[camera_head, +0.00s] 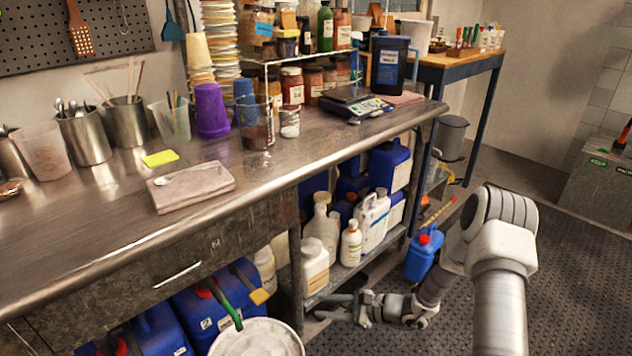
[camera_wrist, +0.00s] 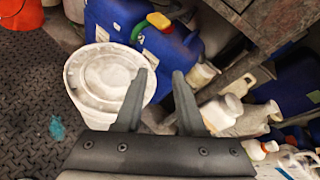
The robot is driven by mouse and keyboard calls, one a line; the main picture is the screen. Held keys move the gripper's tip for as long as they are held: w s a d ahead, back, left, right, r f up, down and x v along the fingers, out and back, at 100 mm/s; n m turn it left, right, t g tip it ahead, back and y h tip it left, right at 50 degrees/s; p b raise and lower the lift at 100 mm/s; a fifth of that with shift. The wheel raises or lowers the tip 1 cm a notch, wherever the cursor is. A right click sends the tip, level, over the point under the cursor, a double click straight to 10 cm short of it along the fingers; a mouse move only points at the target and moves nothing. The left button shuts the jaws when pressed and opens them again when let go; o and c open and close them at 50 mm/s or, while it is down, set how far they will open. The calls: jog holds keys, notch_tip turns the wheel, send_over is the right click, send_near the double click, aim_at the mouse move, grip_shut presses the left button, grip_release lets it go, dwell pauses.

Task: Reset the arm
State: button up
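My arm reaches down at the right of the head view, and its forearm runs left close to the floor. My gripper (camera_head: 330,307) is low in front of the bench's lower shelf, right of a white lidded bucket (camera_head: 256,338). In the wrist view my gripper (camera_wrist: 161,74) has two dark fingers apart, with a clear gap and nothing held between them. The white bucket (camera_wrist: 88,75) is beyond and left of the fingers there. One finger overlaps its edge in the picture; I cannot tell whether they touch.
The steel bench (camera_head: 110,225) overhangs shelves of white bottles and blue jugs (camera_head: 195,310). A blue can with a red cap (camera_head: 423,252) stands on the floor near my forearm. A orange-red bucket (camera_wrist: 20,12) is at the wrist view's corner. Dark floor (camera_wrist: 30,100) beside the white bucket is mostly clear.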

jog(key=s+r+n+g+h, duration=0.2)
jog(key=s+r+n, duration=0.35)
jog(key=r, duration=0.55)
jog(key=s+r+n+g+h, duration=0.2)
jog(key=s+r+n+g, duration=0.3)
jog(key=r, duration=0.6)
jog(key=s+d+r+n+t+h, duration=0.85)
jog(key=s+d+r, duration=0.25)
jog(key=s+r, duration=0.45)
notch_tip(320, 180, up, 18)
jog(key=p, duration=1.9)
jog(key=shift+m+g, duration=0.3)
jog(key=shift+g, duration=0.15)
jog(key=shift+s, duration=0.1)
